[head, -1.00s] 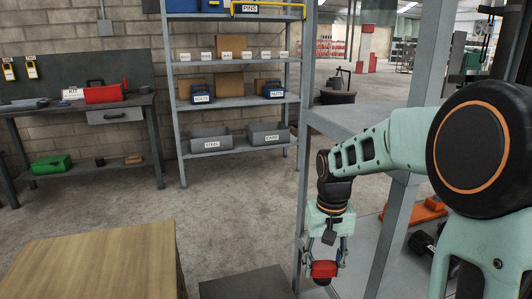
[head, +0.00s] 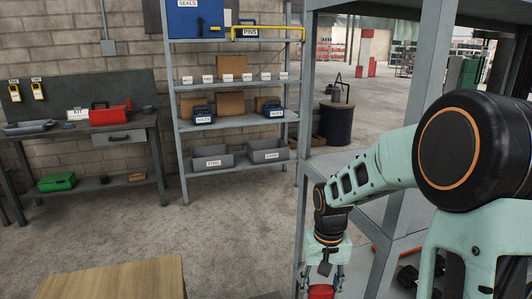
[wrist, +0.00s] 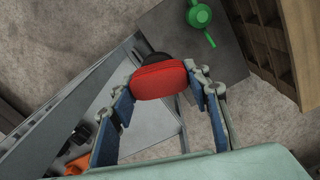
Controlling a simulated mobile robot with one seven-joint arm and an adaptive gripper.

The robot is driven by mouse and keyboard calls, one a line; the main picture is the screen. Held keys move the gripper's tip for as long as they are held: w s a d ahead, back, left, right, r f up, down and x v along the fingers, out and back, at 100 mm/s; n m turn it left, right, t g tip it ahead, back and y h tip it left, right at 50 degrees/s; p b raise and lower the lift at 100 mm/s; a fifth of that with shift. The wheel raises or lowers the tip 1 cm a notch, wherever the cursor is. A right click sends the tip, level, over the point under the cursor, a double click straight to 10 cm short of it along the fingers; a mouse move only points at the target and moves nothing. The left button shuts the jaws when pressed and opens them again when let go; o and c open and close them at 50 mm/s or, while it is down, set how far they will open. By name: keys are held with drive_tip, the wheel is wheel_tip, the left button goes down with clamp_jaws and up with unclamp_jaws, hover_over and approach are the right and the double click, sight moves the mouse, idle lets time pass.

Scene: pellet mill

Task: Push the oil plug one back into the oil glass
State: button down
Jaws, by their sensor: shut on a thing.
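My gripper (wrist: 160,98) is shut on a red, rounded piece (wrist: 160,80) with a black part on its far side. I cannot tell for certain whether this is the oil plug. In the head view the red piece (head: 321,291) shows at the bottom edge between the fingers of my gripper (head: 322,283), whose tips are partly cut off. It is held in the air in front of a grey metal frame. I cannot make out the oil glass in either view.
The grey frame's post (head: 312,120) stands close to my arm. In the wrist view a green round part with a handle (wrist: 199,16) is above a dark grey surface (wrist: 175,35). A wooden top (head: 110,280) is at lower left. Open floor (head: 215,225) lies beyond.

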drive_tip(key=shift+s+r+p, duration=0.25)
drive_tip(key=shift+r+p, duration=1.05)
drive_tip(key=shift+p, duration=0.3)
drive_tip(key=shift+s+r+p, duration=0.2)
drive_tip(key=shift+r+p, duration=1.05)
drive_tip(key=shift+p, duration=0.35)
drive_tip(key=shift+f, duration=0.15)
